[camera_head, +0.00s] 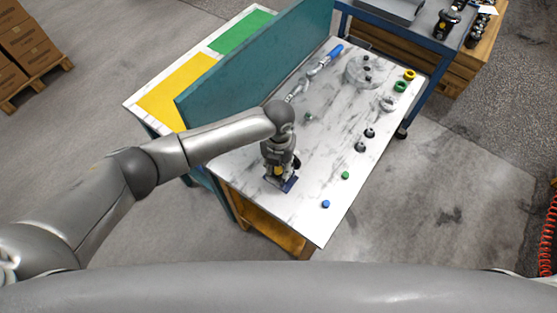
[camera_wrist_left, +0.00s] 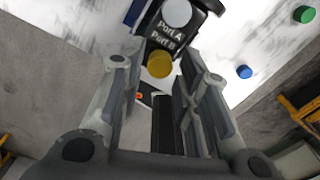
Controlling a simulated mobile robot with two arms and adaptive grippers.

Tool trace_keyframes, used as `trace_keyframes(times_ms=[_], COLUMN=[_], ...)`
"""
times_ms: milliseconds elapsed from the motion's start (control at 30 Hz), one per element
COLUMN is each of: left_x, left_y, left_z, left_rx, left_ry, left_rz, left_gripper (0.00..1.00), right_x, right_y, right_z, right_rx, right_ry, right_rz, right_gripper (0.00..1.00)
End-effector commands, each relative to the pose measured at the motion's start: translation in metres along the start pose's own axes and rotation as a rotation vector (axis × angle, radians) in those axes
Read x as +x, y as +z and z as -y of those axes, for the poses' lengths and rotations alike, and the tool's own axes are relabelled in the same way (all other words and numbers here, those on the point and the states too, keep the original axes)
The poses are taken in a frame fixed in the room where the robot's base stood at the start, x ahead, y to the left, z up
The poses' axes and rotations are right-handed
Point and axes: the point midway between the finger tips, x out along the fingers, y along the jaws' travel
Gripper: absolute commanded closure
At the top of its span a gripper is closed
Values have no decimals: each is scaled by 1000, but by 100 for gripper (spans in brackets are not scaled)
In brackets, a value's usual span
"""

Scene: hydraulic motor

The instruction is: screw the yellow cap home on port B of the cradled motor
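The motor (camera_head: 289,184) sits near the front-left part of the white table, mostly hidden under my left arm in the head view. In the left wrist view its dark block (camera_wrist_left: 163,32) carries the labels Port A and Port B. The yellow cap (camera_wrist_left: 159,65) is at the Port B side of the block, just below that label. I cannot tell how deep it sits. My left gripper (camera_wrist_left: 165,68) is above the motor with its fingers spread to either side of the yellow cap, with visible gaps between. My right gripper is in neither view.
A blue cap (camera_head: 326,204) and a green cap (camera_head: 346,175) lie to the right of the motor. Dark fittings (camera_head: 360,147), coloured rings (camera_head: 409,75) and a grey round part (camera_head: 362,72) are farther back. A teal panel (camera_head: 255,55) stands along the table's left edge.

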Motion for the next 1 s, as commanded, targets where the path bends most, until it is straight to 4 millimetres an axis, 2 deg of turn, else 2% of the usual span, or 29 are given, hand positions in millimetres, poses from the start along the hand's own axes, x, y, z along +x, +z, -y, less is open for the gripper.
trace_keyframes(times_ms=[33, 200, 300, 900, 933, 1000], left_x=[-4, -3, 0, 0, 0, 0], left_y=[-1, -1, 0, 0, 0, 0], left_z=[1, 1, 1, 0, 0, 0], left_rx=[-64, -279, -353, -378, -378, -378], left_ry=[-2, -1, -1, 0, 0, 0], left_rz=[-2, -1, 0, 1, 1, 1], left_gripper=[70, 70, 70, 70, 71, 80], right_x=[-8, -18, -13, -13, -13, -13], right_y=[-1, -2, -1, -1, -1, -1], right_z=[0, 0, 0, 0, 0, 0], right_rx=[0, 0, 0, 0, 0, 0], right_ry=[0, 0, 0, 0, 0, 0], right_rz=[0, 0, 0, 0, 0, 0], right_gripper=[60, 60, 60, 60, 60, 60])
